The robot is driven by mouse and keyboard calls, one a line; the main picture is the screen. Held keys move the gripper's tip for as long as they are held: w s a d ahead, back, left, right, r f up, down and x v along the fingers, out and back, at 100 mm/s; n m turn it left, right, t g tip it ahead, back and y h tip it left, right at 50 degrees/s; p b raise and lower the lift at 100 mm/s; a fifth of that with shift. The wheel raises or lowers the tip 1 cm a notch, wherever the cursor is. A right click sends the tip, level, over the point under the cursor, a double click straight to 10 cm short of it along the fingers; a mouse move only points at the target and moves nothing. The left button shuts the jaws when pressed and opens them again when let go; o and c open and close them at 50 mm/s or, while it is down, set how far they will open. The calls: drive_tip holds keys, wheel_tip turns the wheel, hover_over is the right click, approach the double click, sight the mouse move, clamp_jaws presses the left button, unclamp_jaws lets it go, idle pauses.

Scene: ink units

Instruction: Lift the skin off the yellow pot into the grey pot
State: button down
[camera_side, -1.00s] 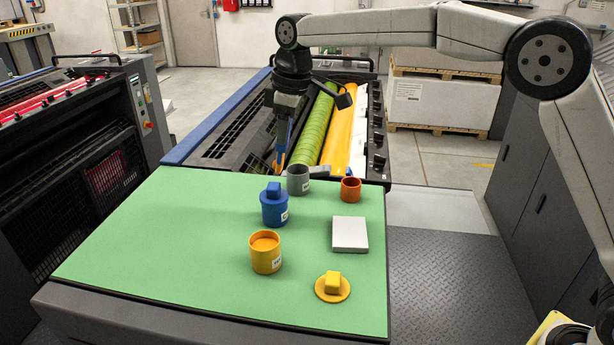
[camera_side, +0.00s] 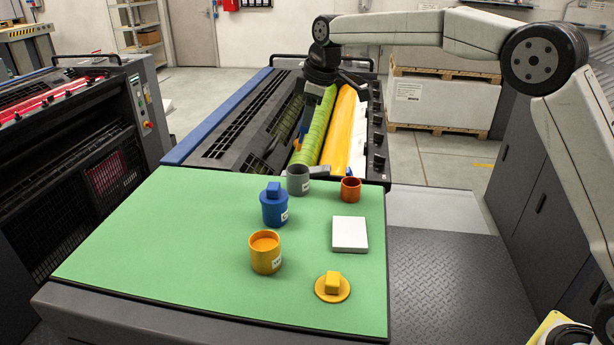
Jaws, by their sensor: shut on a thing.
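The yellow pot (camera_side: 265,255) stands open near the front middle of the green mat, with a yellow-orange surface inside. Its round yellow lid (camera_side: 332,289), with a block knob, lies apart to its right. The grey pot (camera_side: 298,181) stands at the back of the mat; its inside is hard to see. My gripper (camera_side: 304,128) is above and behind the grey pot, in front of the press rollers. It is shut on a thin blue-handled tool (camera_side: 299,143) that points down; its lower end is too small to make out.
A lidded blue pot (camera_side: 274,210) stands between the yellow and grey pots. A small orange-red cup (camera_side: 351,190) and a white block (camera_side: 350,234) are on the right. Behind are the press's green roller (camera_side: 314,130) and yellow roller (camera_side: 340,130). The mat's left side (camera_side: 150,240) is clear.

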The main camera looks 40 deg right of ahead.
sight(307, 133)
drive_tip(key=shift+f, duration=1.6)
drive_tip(key=shift+s+x, duration=0.15)
drive_tip(key=shift+x, duration=1.3)
drive_tip(key=shift+s+x, duration=0.2)
drive_tip(key=shift+x, duration=1.2)
drive_tip(key=shift+f, duration=0.1)
drive_tip(key=shift+d, duration=0.1)
drive_tip(key=shift+r, duration=5)
